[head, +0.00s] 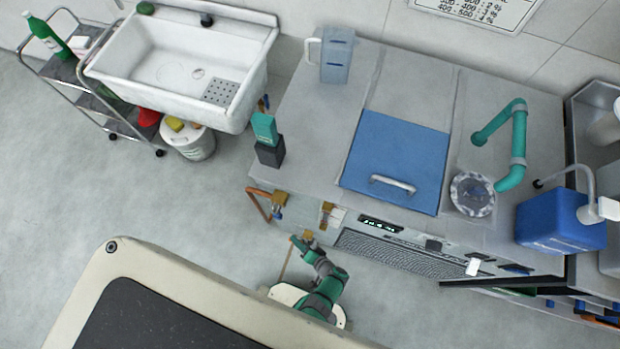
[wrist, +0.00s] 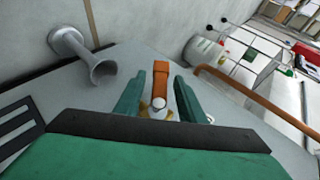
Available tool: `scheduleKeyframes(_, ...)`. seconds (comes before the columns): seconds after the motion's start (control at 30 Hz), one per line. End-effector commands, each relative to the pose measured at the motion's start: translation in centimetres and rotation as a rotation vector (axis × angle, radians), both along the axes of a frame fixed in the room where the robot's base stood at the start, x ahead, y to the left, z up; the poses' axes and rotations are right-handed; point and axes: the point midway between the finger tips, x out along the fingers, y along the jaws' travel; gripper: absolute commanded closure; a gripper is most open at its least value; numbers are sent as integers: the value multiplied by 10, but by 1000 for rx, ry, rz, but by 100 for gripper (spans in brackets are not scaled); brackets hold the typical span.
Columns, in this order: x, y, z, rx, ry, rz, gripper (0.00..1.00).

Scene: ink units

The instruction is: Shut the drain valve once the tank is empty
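The drain valve shows in the wrist view as an orange lever (wrist: 162,82) over a partly hidden brass body. My gripper (wrist: 158,90) is open, with one green finger on each side of the lever. Narrow gaps seem to show on both sides, so contact is not clear. In the head view my gripper (head: 300,239) is low at the front of the grey machine, by a small brass fitting (head: 308,234). The tank's inside is hidden under a blue lid (head: 398,160), so its level cannot be seen. A small green display (head: 378,223) is too small to read.
An orange pipe (wrist: 262,98) runs close right of my gripper in the wrist view. A grey funnel-ended pipe (wrist: 88,55) is at left. In the head view, a sink (head: 180,65), bucket (head: 193,143) and trolley (head: 120,128) stand left. Floor before them is clear.

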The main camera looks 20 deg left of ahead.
Motion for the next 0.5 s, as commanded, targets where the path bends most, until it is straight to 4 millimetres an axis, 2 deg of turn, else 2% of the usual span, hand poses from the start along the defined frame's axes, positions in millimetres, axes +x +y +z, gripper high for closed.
scheduleKeyframes(0.17, -7, -10, 9, -4, 2, 1, 64)
scheduleKeyframes(0.5, -24, -44, 35, -6, 2, 6, 64)
